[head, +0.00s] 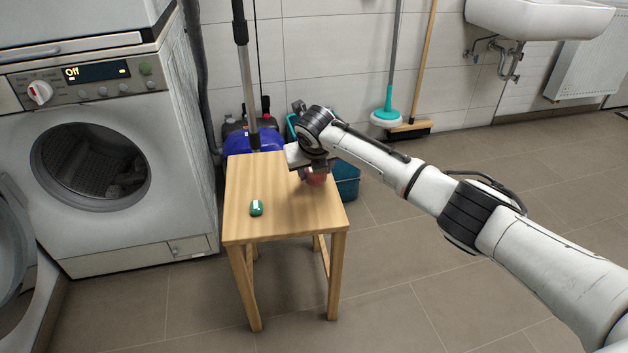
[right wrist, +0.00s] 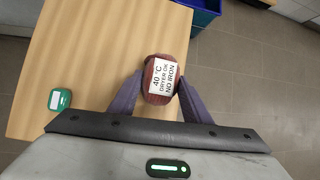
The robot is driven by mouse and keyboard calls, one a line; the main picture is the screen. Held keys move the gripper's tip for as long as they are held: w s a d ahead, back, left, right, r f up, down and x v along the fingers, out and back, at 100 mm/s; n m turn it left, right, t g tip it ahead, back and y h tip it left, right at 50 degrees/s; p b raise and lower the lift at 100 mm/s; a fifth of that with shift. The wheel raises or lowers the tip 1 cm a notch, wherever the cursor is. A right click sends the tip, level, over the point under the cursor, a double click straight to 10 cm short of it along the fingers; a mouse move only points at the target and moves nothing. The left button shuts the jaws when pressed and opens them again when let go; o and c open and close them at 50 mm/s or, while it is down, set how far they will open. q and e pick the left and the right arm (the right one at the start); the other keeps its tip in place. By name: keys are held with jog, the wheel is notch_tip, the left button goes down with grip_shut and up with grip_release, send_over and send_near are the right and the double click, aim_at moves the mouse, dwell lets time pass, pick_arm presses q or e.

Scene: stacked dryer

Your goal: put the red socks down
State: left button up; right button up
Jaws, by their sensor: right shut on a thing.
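The red socks (right wrist: 159,98) are a rolled red bundle with a white label reading "40 °C DRYER OK NO IRON". In the right wrist view they sit between the two fingers of my right gripper (right wrist: 160,93), which is shut on them. In the head view the red socks (head: 316,179) show just under my right gripper (head: 308,172), over the right side of the wooden stool (head: 245,180). I cannot tell whether they touch the stool top. My left gripper is not in view.
A teal bin (head: 347,182) and a blue thing (head: 256,140) are behind the stool. The stool's front is clear.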

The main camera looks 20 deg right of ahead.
notch_tip(320, 180, down, 2)
jog(key=shift+f, duration=0.1)
jog(key=shift+f+b, duration=0.15)
jog(key=shift+b, duration=0.15)
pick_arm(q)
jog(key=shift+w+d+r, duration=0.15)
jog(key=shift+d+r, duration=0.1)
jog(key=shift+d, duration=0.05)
pick_arm(e)
jog(key=o, duration=1)
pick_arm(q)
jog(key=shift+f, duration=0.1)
pick_arm(e)
jog(key=shift+o, duration=0.2)
